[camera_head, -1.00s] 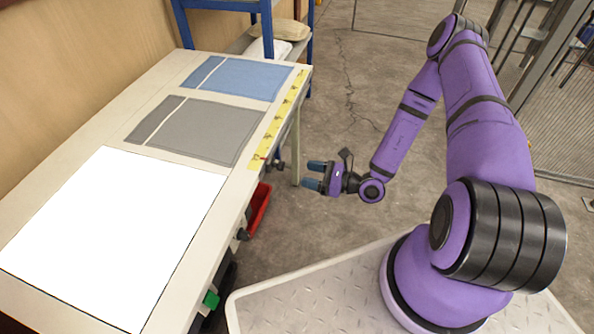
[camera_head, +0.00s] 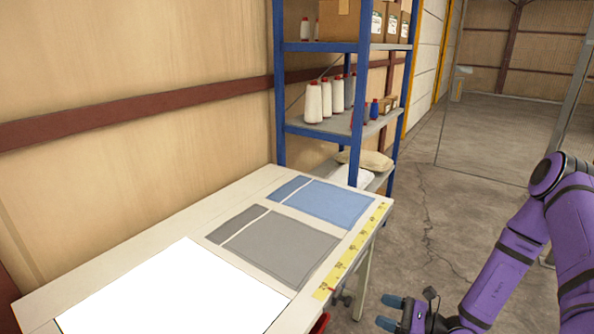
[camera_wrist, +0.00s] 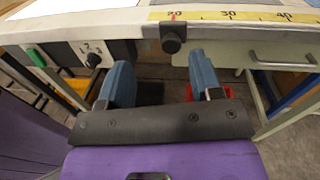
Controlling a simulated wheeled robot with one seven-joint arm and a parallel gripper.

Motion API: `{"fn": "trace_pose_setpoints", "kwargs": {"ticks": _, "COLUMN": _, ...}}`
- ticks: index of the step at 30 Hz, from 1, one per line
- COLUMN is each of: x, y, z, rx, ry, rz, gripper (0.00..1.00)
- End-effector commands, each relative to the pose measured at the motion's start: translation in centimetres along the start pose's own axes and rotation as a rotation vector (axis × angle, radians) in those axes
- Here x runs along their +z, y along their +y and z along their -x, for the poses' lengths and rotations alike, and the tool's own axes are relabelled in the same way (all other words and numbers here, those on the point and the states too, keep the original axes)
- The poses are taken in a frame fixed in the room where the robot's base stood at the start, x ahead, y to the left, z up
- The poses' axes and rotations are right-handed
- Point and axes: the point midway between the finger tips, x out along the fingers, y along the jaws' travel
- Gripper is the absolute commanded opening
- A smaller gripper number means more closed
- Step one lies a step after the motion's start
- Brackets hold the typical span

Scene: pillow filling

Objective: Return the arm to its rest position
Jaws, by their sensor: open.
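My gripper (camera_head: 388,312) is at the bottom right of the head view, beside the table's right edge and apart from it. Its two blue fingers are spread with nothing between them. In the wrist view my gripper (camera_wrist: 160,85) faces the table's front edge, fingers apart and empty. My purple arm (camera_head: 515,255) is bent at the right of the head view, partly cut off by the frame.
The table (camera_head: 105,270) holds a white panel (camera_head: 175,295), a grey cloth (camera_head: 275,245), a blue cloth (camera_head: 328,202) and a yellow measuring tape (camera_head: 352,252). A blue shelf (camera_head: 364,80) stands behind. The floor (camera_head: 430,210) right of the table is clear.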

Motion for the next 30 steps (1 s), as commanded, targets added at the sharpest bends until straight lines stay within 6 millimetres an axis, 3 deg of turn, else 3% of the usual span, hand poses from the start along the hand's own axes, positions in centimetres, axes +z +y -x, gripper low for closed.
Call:
{"fn": "trace_pose_setpoints", "kwargs": {"ticks": 12, "x": 10.8, "y": -0.5, "z": -0.2, "rx": 0.388, "ry": 0.044, "rz": 0.305, "gripper": 0.59}}
{"fn": "trace_pose_setpoints", "kwargs": {"ticks": 30, "x": 23.9, "y": 2.5, "z": 1.7, "rx": 0.876, "ry": 0.236, "rz": 0.751, "gripper": 0.59}}
